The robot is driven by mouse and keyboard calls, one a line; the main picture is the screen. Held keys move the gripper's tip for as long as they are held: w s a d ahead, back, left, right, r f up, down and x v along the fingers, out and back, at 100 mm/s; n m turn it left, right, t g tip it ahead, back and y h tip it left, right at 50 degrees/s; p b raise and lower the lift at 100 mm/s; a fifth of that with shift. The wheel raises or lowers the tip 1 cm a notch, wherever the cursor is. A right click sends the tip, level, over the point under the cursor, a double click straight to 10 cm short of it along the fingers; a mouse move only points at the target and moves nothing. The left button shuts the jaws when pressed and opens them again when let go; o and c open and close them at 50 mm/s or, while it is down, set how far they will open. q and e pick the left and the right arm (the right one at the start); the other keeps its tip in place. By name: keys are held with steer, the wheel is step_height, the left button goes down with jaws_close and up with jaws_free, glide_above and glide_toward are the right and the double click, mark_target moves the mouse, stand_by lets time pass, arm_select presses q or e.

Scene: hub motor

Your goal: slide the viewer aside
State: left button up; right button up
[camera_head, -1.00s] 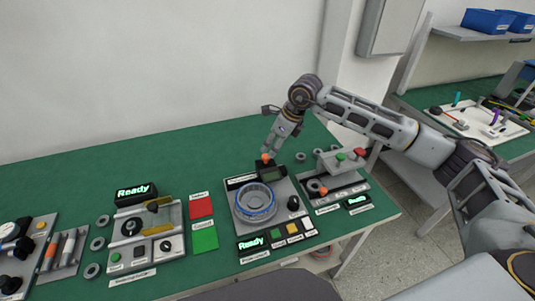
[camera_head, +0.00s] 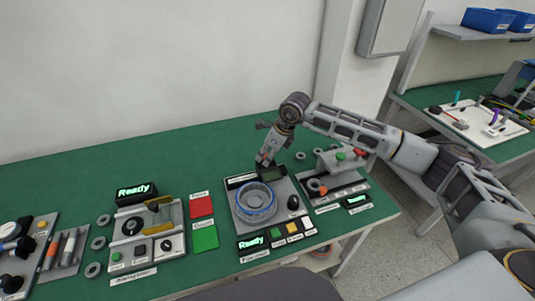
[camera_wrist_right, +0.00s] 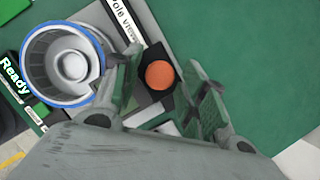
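The viewer is a small dark box (camera_head: 274,173) at the back edge of the round motor fixture. In the right wrist view its orange knob (camera_wrist_right: 160,75) shows between my fingers. My right gripper (camera_head: 266,161) points down over the viewer, and its fingers hide the knob in the head view. In the wrist view the right gripper (camera_wrist_right: 165,85) is open, with a finger on each side of the knob and a gap visible at the right; contact is hard to tell. The ring-shaped motor housing with a blue rim (camera_head: 256,202) sits in front of the viewer. My left gripper is not in view.
A black knob (camera_head: 293,203) stands right of the housing. A station with a grey slide block (camera_head: 340,160) is at the right. A station with a yellow part (camera_head: 158,217) and red (camera_head: 201,207) and green pads (camera_head: 205,238) is at the left. Green table behind is clear.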

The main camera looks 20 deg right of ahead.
jaws_close()
